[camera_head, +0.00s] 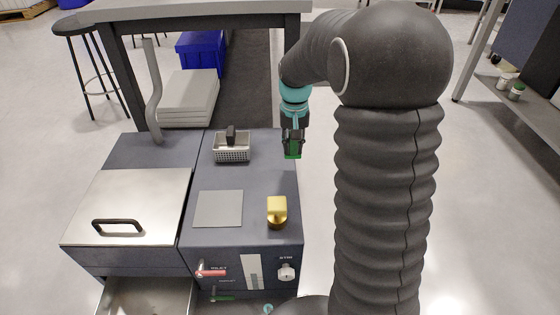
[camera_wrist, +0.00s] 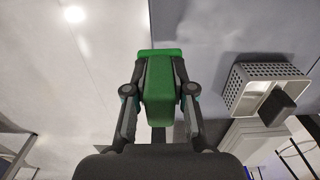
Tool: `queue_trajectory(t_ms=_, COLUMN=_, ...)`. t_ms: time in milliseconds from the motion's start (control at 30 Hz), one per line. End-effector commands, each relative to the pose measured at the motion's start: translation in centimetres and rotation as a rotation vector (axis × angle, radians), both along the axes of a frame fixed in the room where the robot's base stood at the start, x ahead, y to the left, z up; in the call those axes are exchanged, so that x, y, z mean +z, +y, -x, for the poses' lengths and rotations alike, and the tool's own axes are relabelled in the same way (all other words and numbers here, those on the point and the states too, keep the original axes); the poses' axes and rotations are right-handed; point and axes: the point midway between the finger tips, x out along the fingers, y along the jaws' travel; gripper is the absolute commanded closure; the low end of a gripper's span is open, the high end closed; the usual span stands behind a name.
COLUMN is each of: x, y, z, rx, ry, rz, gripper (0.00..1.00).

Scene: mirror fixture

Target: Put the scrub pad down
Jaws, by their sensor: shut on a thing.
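The scrub pad, a green block, is in my gripper (camera_head: 293,143) in the head view, where its green lower end (camera_head: 293,154) shows. In the wrist view the green pad (camera_wrist: 160,75) is between the two dark fingers of my gripper (camera_wrist: 160,92), which is shut on it. The pad appears by the right edge of the dark cabinet top (camera_head: 258,170), with pale floor beside it. Its height above the top is hard to tell. A perforated metal basket (camera_head: 232,154) stands left of the gripper and also shows in the wrist view (camera_wrist: 243,88).
A black item (camera_head: 231,134) is in the basket. A metal lid with a black handle (camera_head: 117,225) is at left. An open drawer (camera_head: 147,297) sticks out below.

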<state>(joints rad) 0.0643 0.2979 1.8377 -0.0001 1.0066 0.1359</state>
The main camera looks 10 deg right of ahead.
Motion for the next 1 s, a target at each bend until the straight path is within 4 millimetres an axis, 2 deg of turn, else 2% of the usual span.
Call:
queue_trajectory(t_ms=100, x=-1.3, y=2.0, z=-0.7, rx=0.005, ry=0.001, rz=0.0, gripper=1.0)
queue_trajectory(t_ms=300, x=-2.1, y=3.5, z=-1.3, rx=0.004, ry=0.0, rz=0.0, gripper=1.0)
queue_trajectory(t_ms=433, x=-3.0, y=3.6, z=-1.3, rx=0.004, ry=0.0, rz=0.0, gripper=1.0)
queue_trajectory(t_ms=667, x=-6.0, y=3.5, z=-1.2, rx=0.004, ry=0.001, rz=0.0, gripper=1.0)
queue_trajectory(t_ms=1000, x=-6.3, y=3.5, z=-1.3, rx=0.004, ry=-0.001, rz=0.0, gripper=1.0)
